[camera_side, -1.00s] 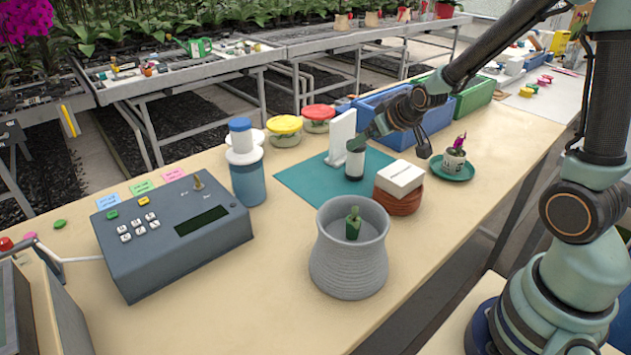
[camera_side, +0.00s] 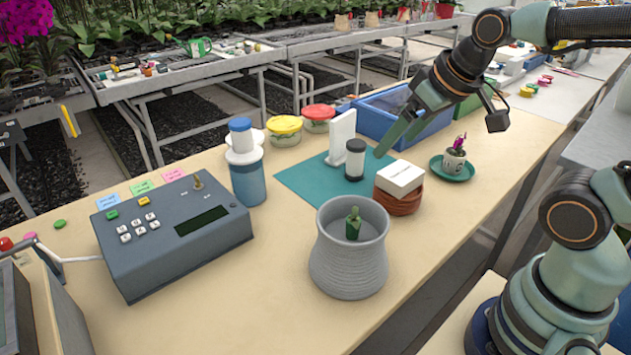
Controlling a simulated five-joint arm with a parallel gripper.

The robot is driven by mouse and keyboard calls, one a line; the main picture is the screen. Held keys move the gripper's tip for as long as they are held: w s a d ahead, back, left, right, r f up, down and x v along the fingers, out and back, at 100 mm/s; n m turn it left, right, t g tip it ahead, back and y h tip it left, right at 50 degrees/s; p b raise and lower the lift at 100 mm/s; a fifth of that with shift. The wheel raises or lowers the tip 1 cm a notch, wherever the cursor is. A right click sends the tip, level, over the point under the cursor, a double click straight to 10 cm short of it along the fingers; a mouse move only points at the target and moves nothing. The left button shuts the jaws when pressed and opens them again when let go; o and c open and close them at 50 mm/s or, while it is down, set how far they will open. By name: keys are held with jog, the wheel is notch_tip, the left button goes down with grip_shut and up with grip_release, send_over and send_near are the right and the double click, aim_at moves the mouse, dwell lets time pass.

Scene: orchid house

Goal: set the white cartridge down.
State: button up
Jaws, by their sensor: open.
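The white cartridge (camera_side: 355,162), a small cylinder with a dark top, stands upright on the teal mat (camera_side: 312,183). It is just in front of a white upright panel (camera_side: 342,137). My gripper (camera_side: 390,140) is open and empty, to the right of the cartridge and apart from it. Its green fingers point down and to the left, over the right part of the mat. The cartridge's lower end appears to rest on the mat.
A white box on a brown round pot (camera_side: 398,203) stands close in front of the cartridge. A grey ribbed pot (camera_side: 348,268) is nearer. A small plant on a green saucer (camera_side: 437,171) is at right, a blue crate (camera_side: 428,126) behind. A blue-lidded jar (camera_side: 247,178) stands left.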

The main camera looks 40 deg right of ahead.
jog(key=shift+o, duration=0.4)
jog(key=shift+s+a+r, duration=0.1)
jog(key=shift+s+a, duration=0.05)
jog(key=shift+s, duration=0.3)
jog(key=shift+s+a+r, duration=0.1)
jog(key=shift+s+a, duration=0.05)
jog(key=shift+s, duration=0.25)
jog(key=m+g, duration=0.6)
jog(key=m, duration=1.3)
send_over(355, 162)
jog(key=w+d, duration=0.1)
jog(key=d, duration=0.1)
jog(key=f, duration=0.6)
jog(key=shift+a+f, duration=0.2)
jog(key=shift+f, duration=0.2)
jog(key=shift+w+f+m, duration=0.1)
jog(key=shift+f+m, duration=0.2)
notch_tip(355, 162, down, 12)
jog(key=shift+w+r, duration=0.1)
